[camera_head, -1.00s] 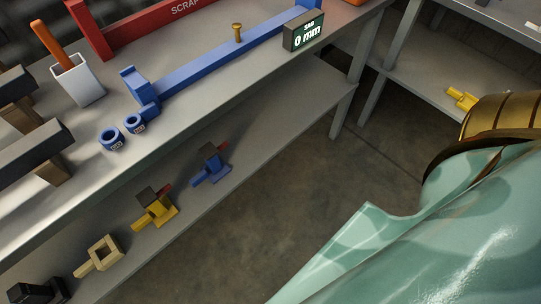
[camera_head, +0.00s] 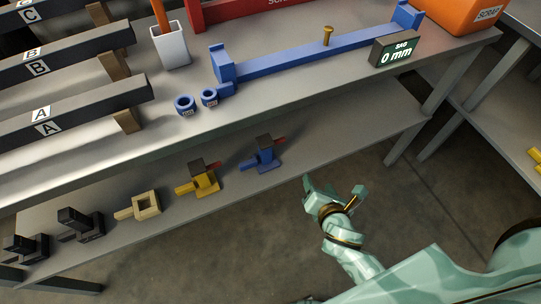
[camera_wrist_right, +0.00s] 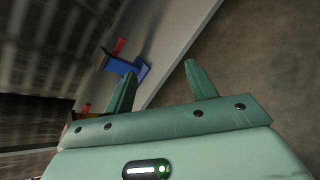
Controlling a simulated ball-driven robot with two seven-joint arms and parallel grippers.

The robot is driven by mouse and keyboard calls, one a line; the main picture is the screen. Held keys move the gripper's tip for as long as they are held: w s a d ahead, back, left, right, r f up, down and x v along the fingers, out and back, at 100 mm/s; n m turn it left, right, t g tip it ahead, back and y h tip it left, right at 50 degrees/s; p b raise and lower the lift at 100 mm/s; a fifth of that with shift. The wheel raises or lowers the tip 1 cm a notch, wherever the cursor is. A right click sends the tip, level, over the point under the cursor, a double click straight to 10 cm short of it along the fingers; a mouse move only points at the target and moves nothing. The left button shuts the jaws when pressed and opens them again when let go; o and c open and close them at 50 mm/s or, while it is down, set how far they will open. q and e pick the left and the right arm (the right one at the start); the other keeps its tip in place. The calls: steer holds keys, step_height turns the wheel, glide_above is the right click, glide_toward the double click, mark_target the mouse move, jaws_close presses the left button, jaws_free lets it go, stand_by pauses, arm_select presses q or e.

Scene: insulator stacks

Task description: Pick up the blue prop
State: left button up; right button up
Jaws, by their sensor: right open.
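The blue prop (camera_head: 266,158) stands on the lower shelf, at the right end of a row of props, with a dark block on top and a red piece at its side. My right gripper (camera_head: 332,186) is open and empty, to the right of the blue prop, beyond the shelf's front edge and apart from it. In the right wrist view the blue prop (camera_wrist_right: 124,67) shows beyond the left finger of my right gripper (camera_wrist_right: 160,70), which partly overlaps the shelf. My left gripper is not in view.
On the lower shelf (camera_head: 335,137) a yellow prop (camera_head: 203,181), a beige prop (camera_head: 142,206) and black props (camera_head: 80,224) stand left of the blue one. The upper table (camera_head: 300,82) overhangs behind, carrying a blue beam (camera_head: 295,58) and a gauge (camera_head: 396,50). Floor (camera_head: 235,235) is open in front.

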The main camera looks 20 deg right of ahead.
steer(key=w+a+f+n+t+y, duration=0.2)
steer(key=w+a+n+y, duration=0.25)
steer(key=a+n, duration=0.4)
steer(key=n+b, duration=0.2)
glide_toward(267, 155)
steer(key=w+f, duration=0.2)
steer(key=w, duration=0.1)
steer(key=w+f+b, duration=0.1)
steer(key=w, duration=0.1)
steer(key=shift+w+a+f+m+h, duration=0.2)
steer(key=shift+w+a+m+h, duration=0.05)
steer(key=shift+w+a+h, duration=0.1)
steer(key=shift+w+b, duration=0.3)
steer(key=b+x, duration=0.2)
steer(key=x, duration=0.2)
steer(key=shift+w+d+f, duration=0.1)
steer(key=shift+w+f, duration=0.1)
steer(key=shift+w, duration=0.3)
steer(key=shift+r, duration=0.1)
steer(key=c, duration=1)
arm_select(q)
steer(key=w+r+m+t+y, duration=0.1)
steer(key=w+r+m, duration=0.1)
steer(key=w, duration=1.2)
steer(key=shift+r, duration=0.2)
arm_select(e)
jaws_close()
